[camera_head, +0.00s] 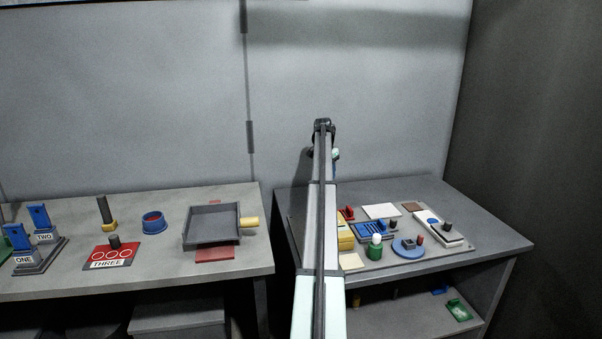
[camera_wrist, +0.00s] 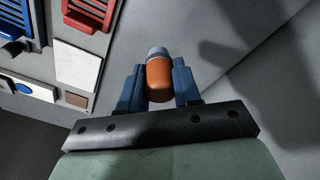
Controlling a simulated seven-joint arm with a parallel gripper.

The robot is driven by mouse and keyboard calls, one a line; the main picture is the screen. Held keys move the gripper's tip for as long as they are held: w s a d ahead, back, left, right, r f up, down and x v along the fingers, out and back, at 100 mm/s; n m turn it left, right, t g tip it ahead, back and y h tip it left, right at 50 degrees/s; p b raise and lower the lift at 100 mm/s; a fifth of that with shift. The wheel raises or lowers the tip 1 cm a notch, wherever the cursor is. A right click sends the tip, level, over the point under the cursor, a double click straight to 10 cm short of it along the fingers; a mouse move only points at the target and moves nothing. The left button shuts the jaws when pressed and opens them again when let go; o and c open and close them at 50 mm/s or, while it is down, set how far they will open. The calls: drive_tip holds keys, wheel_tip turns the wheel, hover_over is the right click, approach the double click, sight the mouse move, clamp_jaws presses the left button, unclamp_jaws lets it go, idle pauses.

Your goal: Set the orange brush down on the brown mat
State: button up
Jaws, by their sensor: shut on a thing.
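The orange brush (camera_wrist: 158,80) is between the blue fingers of my gripper (camera_wrist: 159,88) in the wrist view. Its orange body and grey end show, and the gripper is shut on it. The brown mat (camera_head: 412,206) is a small square at the back of the right table, beside a white pad. In the wrist view the brown mat (camera_wrist: 76,100) lies left of the gripper, apart from the brush. In the head view my gripper (camera_head: 335,158) is mostly hidden behind my arm, and the brush cannot be made out there.
The white pad (camera_head: 381,211), a grey-and-white block (camera_head: 440,228), a blue round plate (camera_head: 408,248) and a green jar (camera_head: 374,250) crowd the right table's board. The table's right side is bare. A left table (camera_head: 160,275) holds a grey tray (camera_head: 213,225) and other items.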

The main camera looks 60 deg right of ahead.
drive_tip(key=s+d+m, duration=0.2)
drive_tip(key=s+d, duration=0.3)
drive_tip(key=s, duration=0.4)
drive_tip(key=s+d+m, duration=0.2)
drive_tip(key=s+d, duration=0.3)
drive_tip(key=s, duration=0.5)
drive_tip(key=m, duration=0.3)
hover_over(414, 206)
drive_tip(key=shift+w+a+f+g, duration=0.1)
drive_tip(key=shift+a+f+g, duration=0.1)
drive_tip(key=shift+f, duration=0.25)
drive_tip(key=shift+w+a+f+g, duration=0.1)
drive_tip(key=shift+a+f, duration=0.05)
drive_tip(key=shift+f, duration=0.25)
drive_tip(key=shift+f, duration=3.4)
drive_tip(key=shift+f, duration=0.55)
drive_tip(key=o, duration=1.1)
drive_tip(key=r, duration=0.4)
drive_tip(key=w+a+r, duration=0.1)
drive_tip(key=r, duration=0.4)
drive_tip(key=a+r, duration=0.1)
drive_tip(key=r, duration=0.3)
drive_tip(key=shift+w+r, duration=0.25)
drive_tip(key=shift+w, duration=0.15)
